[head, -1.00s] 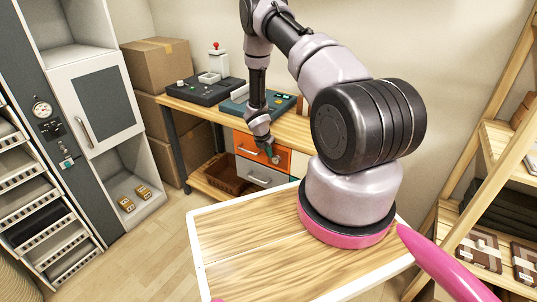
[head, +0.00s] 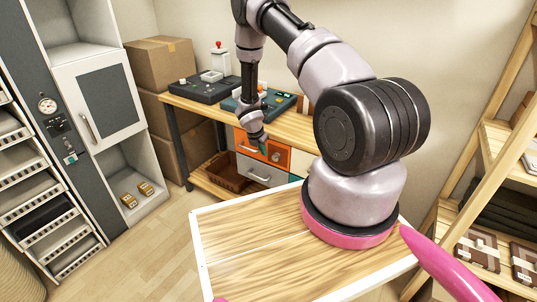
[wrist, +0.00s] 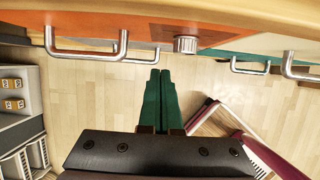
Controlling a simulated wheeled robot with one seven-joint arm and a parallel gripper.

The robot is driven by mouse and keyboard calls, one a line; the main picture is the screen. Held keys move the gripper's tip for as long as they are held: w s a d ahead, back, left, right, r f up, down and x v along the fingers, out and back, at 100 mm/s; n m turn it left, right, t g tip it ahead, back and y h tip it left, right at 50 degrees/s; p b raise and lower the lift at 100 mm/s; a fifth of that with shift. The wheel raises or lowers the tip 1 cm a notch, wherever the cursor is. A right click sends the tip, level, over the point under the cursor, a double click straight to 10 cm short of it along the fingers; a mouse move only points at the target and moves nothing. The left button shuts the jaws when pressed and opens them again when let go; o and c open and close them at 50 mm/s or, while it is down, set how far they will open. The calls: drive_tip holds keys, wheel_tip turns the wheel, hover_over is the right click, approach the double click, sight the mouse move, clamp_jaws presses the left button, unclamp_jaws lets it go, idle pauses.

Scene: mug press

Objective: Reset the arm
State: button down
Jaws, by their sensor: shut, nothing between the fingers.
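My gripper (head: 264,148) hangs from my arm in front of the drawers of the workbench in the head view. In the wrist view its two green fingers (wrist: 160,100) lie side by side, shut and empty. They point over open floor, apart from the orange drawer front (wrist: 150,32) with its metal handle. In the head view the orange drawer (head: 282,152) is partly hidden behind my gripper.
The workbench (head: 293,124) carries a black device (head: 200,90) and a teal device (head: 278,104). A grey drawer (head: 258,170) and a brown basket (head: 228,172) are below. Cabinet (head: 100,95) stands left, wooden shelf (head: 480,170) right. Floor (head: 160,235) is clear.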

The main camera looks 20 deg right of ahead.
drive_tip(key=s+r+m, duration=0.2)
drive_tip(key=r+m, duration=0.2)
drive_tip(key=r, duration=0.9)
drive_tip(key=s+r+m+t, duration=0.15)
drive_tip(key=r+m, duration=0.35)
drive_tip(key=r, duration=0.7)
drive_tip(key=s+r+m, duration=0.3)
drive_tip(key=r+m, duration=0.1)
drive_tip(key=r, duration=0.9)
drive_tip(key=s+a+r+m+y, duration=0.1)
drive_tip(key=s+r+m+y, duration=0.1)
drive_tip(key=s+r+m, duration=0.95)
drive_tip(key=s+a+r+m+t+y, duration=0.1)
drive_tip(key=s+a+r+m+y, duration=0.1)
drive_tip(key=s, duration=0.5)
drive_tip(key=s+a+r+m+t+y, duration=0.1)
drive_tip(key=s+a+r+m+t, duration=0.1)
drive_tip(key=s+a+r, duration=0.3)
drive_tip(key=s+r+m, duration=0.1)
drive_tip(key=s, duration=0.2)
drive_tip(key=shift+r+y, duration=0.25)
drive_tip(key=shift+y, duration=0.15)
